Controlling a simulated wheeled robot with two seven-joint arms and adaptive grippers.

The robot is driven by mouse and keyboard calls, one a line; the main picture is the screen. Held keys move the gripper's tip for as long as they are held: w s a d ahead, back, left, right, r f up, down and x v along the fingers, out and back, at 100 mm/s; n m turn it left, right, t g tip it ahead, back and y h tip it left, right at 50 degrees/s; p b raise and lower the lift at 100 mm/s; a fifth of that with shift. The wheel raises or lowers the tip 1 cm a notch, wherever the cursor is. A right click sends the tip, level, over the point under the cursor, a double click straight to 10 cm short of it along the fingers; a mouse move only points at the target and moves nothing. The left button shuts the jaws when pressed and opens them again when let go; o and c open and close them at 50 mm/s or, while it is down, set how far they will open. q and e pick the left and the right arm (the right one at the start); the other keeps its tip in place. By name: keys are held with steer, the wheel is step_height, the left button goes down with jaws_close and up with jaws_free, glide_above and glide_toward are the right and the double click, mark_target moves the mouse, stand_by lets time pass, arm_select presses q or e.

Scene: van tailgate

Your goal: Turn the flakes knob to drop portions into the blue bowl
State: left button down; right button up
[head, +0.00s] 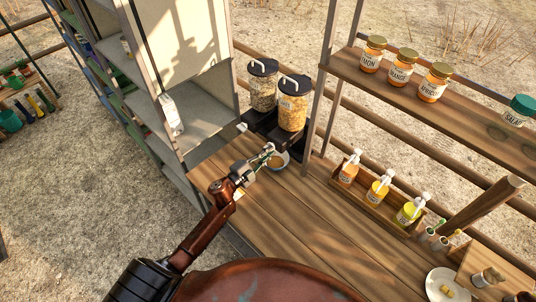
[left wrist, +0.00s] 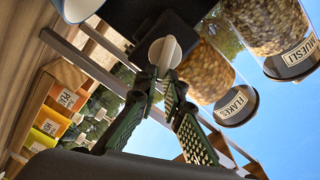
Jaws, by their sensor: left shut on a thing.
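The flakes dispenser (head: 292,104) is a clear cylinder of flakes with a dark lid and a white handle, standing on a dark base at the back of the wooden counter. It also shows in the left wrist view (left wrist: 212,76) with its FLAKES label. My left gripper (head: 268,150) reaches low in front of it. In the left wrist view its fingers (left wrist: 158,80) are shut on the pale flakes knob (left wrist: 165,52). The bowl (head: 284,163) sits below the dispenser, partly hidden by my gripper; its pale inside and blue rim show at the wrist view's top (left wrist: 82,8). My right gripper is out of view.
The muesli dispenser (head: 263,88) stands directly left of the flakes one. A wooden rack of syrup pump bottles (head: 377,190) is to the right. Jars (head: 402,67) stand on the upper shelf. The counter's middle (head: 300,215) is clear. A plate (head: 446,287) lies at the lower right.

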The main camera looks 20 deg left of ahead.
arm_select(q)
steer(key=m+b, duration=0.1)
steer(key=m, duration=0.1)
steer(key=f+m+b, duration=0.1)
steer(key=m, duration=0.1)
steer(key=shift+d+f+b, duration=0.1)
steer(key=shift+b, duration=0.25)
steer(key=shift+m, duration=0.4)
steer(key=shift+b, duration=0.3)
steer(key=c, duration=2)
jaws_free()
steer(key=shift+c, duration=0.2)
steer(key=shift+s, duration=0.15)
steer(key=v, duration=1.1)
steer(key=shift+s, duration=0.35)
